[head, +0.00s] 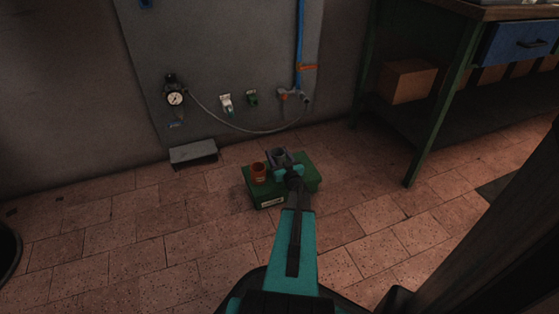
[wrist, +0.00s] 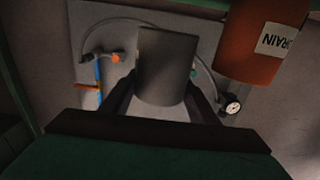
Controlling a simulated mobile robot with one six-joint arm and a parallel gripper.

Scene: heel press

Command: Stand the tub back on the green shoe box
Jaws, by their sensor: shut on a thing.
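The green shoe box (head: 268,199) sits on the tiled floor with a pale label on its front. My gripper (head: 285,164) is shut on a grey tub (head: 278,154) at the back of the box top. In the wrist view the grey tub (wrist: 166,62) sits between the two dark fingers. I cannot tell whether its base touches the box. An orange tub (head: 258,173) stands at the left on the box. In the wrist view this orange tub (wrist: 258,45) shows a white label reading "DRAIN". My arm hides part of the box.
A grey wall panel with a gauge (head: 175,98), a hose and valves is behind the box. A low grey block (head: 193,153) stands at the wall. A green-legged workbench (head: 437,110) with a cardboard box (head: 407,81) is at right. The left floor is mostly clear.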

